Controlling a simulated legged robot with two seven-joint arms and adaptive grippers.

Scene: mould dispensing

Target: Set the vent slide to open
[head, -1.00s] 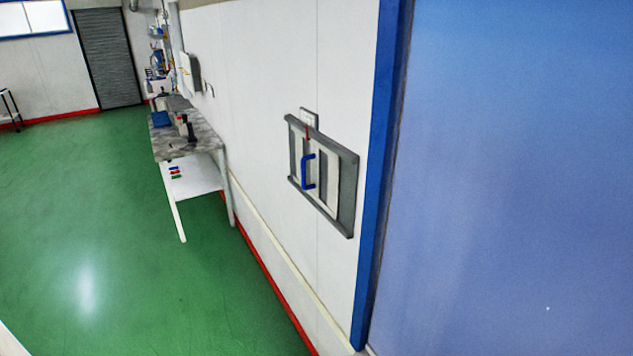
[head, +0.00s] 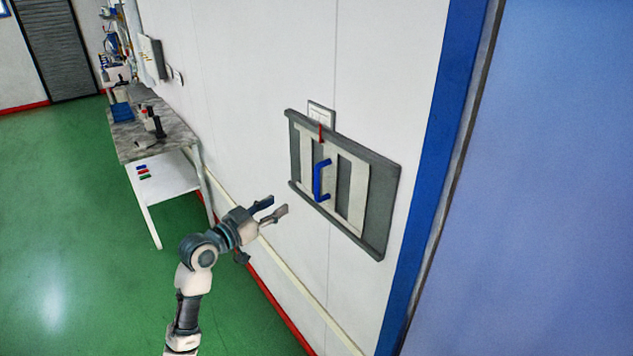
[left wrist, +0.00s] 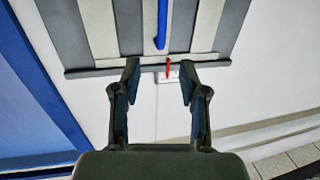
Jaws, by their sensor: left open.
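The vent slide (head: 352,195) is a light slatted plate in a grey wall frame (head: 382,205), with dark strips between its slats. A blue handle (head: 317,182) stands upright on it, and a red pointer (head: 320,131) sits at the frame's top, below a small white label (head: 321,114) too small to read. My left gripper (head: 274,208) is open and empty, left of and below the handle, apart from it. In the left wrist view the blue handle (left wrist: 161,24) and red pointer (left wrist: 168,68) show beyond the open fingers (left wrist: 159,72). My right gripper is out of view.
A blue door frame (head: 440,150) and blue panel (head: 560,180) stand right of the vent. A workbench (head: 150,146) with items on it is along the wall at left. A pale rail (head: 290,277) runs low on the wall. Green floor (head: 60,220) is open at left.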

